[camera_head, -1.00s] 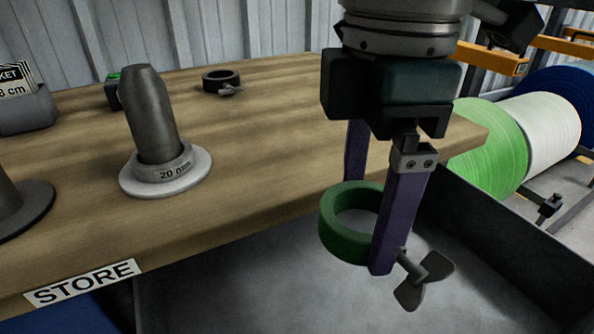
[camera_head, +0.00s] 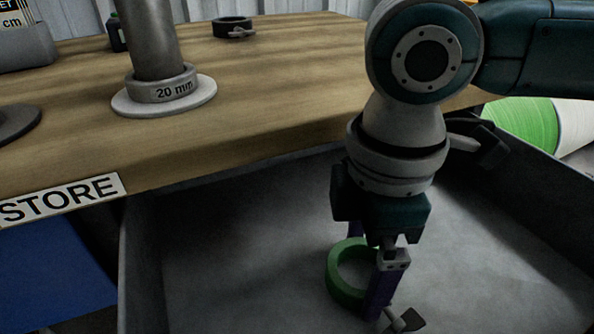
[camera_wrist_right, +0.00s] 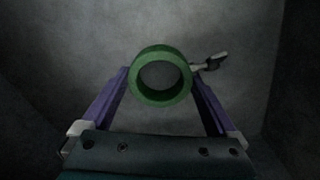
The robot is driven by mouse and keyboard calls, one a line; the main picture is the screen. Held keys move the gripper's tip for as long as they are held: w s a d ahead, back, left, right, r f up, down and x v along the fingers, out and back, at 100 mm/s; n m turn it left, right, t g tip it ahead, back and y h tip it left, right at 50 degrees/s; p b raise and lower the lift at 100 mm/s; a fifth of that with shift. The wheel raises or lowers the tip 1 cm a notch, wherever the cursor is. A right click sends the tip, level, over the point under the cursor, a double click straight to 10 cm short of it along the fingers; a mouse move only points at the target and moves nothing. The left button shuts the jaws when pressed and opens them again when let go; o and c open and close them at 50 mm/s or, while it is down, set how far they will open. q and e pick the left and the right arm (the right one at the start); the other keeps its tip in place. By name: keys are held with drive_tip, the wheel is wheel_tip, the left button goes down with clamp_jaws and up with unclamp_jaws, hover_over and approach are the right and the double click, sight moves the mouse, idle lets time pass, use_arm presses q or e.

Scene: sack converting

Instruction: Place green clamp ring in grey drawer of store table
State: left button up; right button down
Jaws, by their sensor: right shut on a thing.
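The green clamp ring (camera_head: 338,274), with a grey wing screw (camera_head: 405,321) at its side, is held between the purple fingers of my right gripper (camera_head: 365,270). The ring also shows in the right wrist view (camera_wrist_right: 160,76), with a finger on each side of it. My right gripper is down inside the open grey drawer (camera_head: 240,250) of the store table (camera_head: 290,75). The drawer floor lies behind the ring in the wrist view; I cannot tell whether the ring touches it. My left gripper is not in view.
On the table top stand a grey post with a 20 mm collar (camera_head: 160,85) and a dark clamp ring (camera_head: 232,27). A grey holder (camera_head: 25,48) is at the left. A blue panel (camera_head: 55,275) is left of the drawer. Green and white rolls (camera_head: 525,125) lie beyond the drawer. The drawer floor around the ring looks clear.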

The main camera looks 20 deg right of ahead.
sight(358, 283)
drive_tip(key=shift+w, duration=0.1)
drive_tip(key=shift+f, duration=0.35)
unclamp_jaws()
drive_tip(key=shift+f, duration=0.1)
drive_tip(key=shift+r, duration=0.2)
wheel_tip(358, 283, up, 12)
drive_tip(key=p, duration=0.6)
drive_tip(key=shift+r, duration=0.2)
